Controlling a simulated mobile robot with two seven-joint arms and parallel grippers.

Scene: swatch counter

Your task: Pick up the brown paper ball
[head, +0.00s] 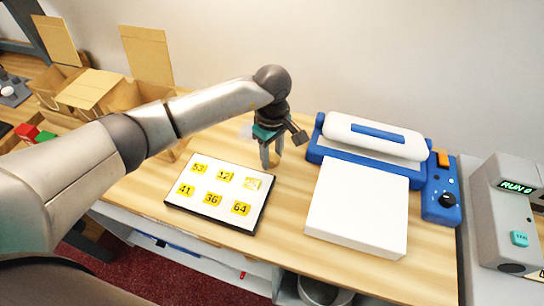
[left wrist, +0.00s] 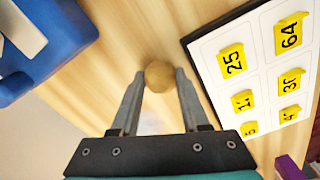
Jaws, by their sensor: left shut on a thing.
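The brown paper ball (left wrist: 159,76) is small, round and tan. In the left wrist view it sits between the fingertips of my left gripper (left wrist: 160,86), which is shut on it. In the head view my left gripper (head: 271,158) points down at the wooden counter, between the number board and the white-and-blue machine. The ball is hard to make out there against the wood. I cannot tell whether it touches the counter. My right gripper is in neither view.
The white board with yellow number tags (head: 222,199) lies just left of the gripper. The blue-and-white machine (head: 370,155) with its flat white bed stands to the right. Open cardboard boxes (head: 90,90) are at the back left. A grey device (head: 508,210) stands far right.

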